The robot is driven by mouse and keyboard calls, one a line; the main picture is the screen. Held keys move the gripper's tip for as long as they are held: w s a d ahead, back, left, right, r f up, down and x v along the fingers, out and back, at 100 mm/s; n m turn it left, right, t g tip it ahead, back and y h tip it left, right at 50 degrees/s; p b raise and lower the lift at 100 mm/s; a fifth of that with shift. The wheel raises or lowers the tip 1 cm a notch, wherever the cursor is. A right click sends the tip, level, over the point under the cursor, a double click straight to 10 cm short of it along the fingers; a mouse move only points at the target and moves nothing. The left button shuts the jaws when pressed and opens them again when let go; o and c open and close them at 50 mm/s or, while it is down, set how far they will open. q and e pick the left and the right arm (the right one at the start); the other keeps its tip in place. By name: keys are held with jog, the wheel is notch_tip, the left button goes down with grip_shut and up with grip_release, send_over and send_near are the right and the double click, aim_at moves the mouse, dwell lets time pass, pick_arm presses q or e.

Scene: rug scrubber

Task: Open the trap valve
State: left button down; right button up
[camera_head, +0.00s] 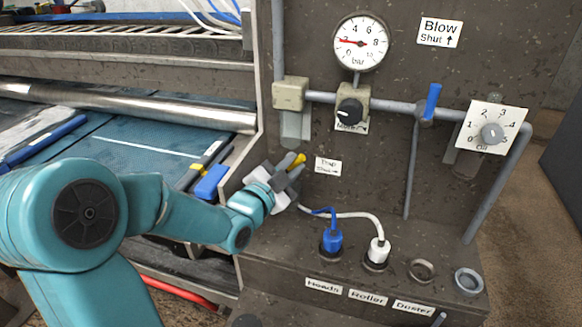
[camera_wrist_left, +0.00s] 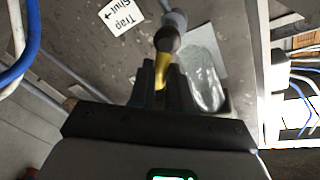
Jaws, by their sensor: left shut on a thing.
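The trap valve (camera_head: 297,160) has a yellow handle and sits low on the dark panel, left of its white label (camera_head: 328,166), which reads "Trap Shut" with an arrow to the right. My left gripper (camera_head: 283,182) is shut on the handle, and the yellow end shows above the fingers. In the left wrist view the yellow handle (camera_wrist_left: 162,72) runs between the two fingers (camera_wrist_left: 160,90) below a dark, round valve part. The label (camera_wrist_left: 122,15) also shows there. The fingers hide part of the handle. My right gripper does not show.
Above are a pressure gauge (camera_head: 360,42), a black knob (camera_head: 349,112), a blue-handled blow valve (camera_head: 429,103) and an oil dial (camera_head: 492,130). Blue (camera_head: 332,242) and white (camera_head: 377,252) hose plugs stand on the ledge to the right.

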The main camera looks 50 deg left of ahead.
pick_arm(q)
jog(key=shift+a+f+n+b, duration=0.1)
jog(key=shift+n+b, duration=0.2)
jog(key=shift+b, duration=0.35)
jog(key=shift+s+a+r+n+t+y+b, duration=0.2)
jog(key=shift+a+n+t+y+b, duration=0.1)
jog(key=shift+n+b, duration=1.5)
jog(key=shift+s+a+r+n+t+y+b, duration=0.1)
jog(key=shift+s+a+n+t+y+b, duration=0.2)
jog(key=shift+n+b, duration=1.45)
jog(key=shift+s+a+r+n+t+y+b, duration=0.1)
jog(key=shift+a+n+t+y+b, duration=0.45)
jog(key=shift+b, duration=2.25)
jog(key=shift+d+g+h, duration=0.2)
jog(key=shift+g+h, duration=0.05)
jog(key=shift+g, duration=0.1)
jog(key=c, duration=1.1)
grip_release()
